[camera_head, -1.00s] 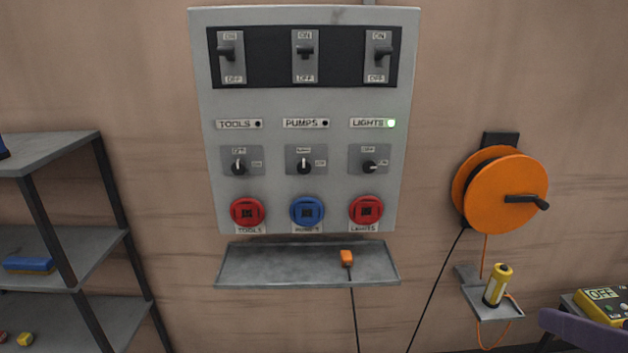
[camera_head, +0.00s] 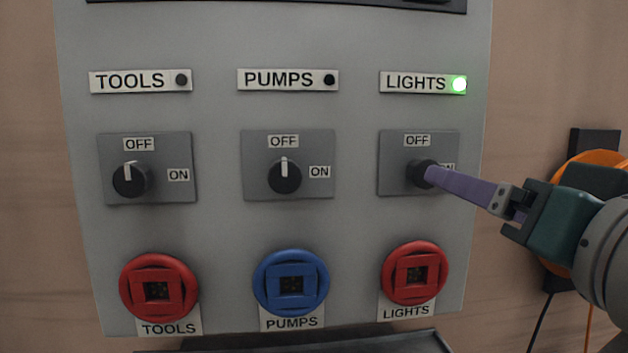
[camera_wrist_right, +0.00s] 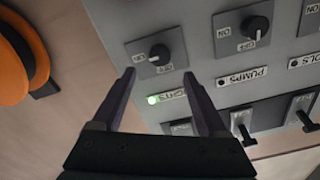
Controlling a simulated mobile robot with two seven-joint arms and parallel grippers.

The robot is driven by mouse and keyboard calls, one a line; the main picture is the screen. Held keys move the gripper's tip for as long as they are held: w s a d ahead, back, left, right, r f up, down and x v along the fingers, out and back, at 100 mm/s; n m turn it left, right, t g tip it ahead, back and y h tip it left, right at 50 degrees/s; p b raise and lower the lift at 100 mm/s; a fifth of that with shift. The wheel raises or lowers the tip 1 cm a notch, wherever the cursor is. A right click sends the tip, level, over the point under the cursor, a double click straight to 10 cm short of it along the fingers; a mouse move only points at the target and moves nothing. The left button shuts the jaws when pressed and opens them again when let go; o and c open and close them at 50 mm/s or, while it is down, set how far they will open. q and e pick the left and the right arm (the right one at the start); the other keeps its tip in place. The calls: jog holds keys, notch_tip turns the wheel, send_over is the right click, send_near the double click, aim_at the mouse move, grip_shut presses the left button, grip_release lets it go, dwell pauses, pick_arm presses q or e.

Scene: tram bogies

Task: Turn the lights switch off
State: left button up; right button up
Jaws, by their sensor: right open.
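The lights switch (camera_head: 414,174) is a black rotary knob on a grey plate at the right of the wall panel. It also shows in the right wrist view (camera_wrist_right: 159,53), where its white mark points toward ON. The green lamp (camera_head: 459,84) beside the LIGHTS label is lit. My right gripper (camera_head: 431,176) comes in from the right, its fingertips overlapping the knob in the head view and partly hiding it. In the right wrist view the gripper (camera_wrist_right: 160,73) is open, with the knob just beyond the gap between its fingertips. Contact cannot be told. My left gripper is out of view.
The tools knob (camera_head: 130,180) and pumps knob (camera_head: 285,176) sit left on the panel, marks toward OFF, lamps dark. Red and blue sockets are below, the lights socket (camera_head: 415,274) under the gripper. An orange reel (camera_head: 590,160) hangs on the right behind my arm.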

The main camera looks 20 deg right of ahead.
aim_at(421, 172)
jog(key=p+x, duration=0.1)
jog(key=x, duration=0.7)
jog(key=shift+w+d, duration=0.1)
grip_shut()
dwell(0.4)
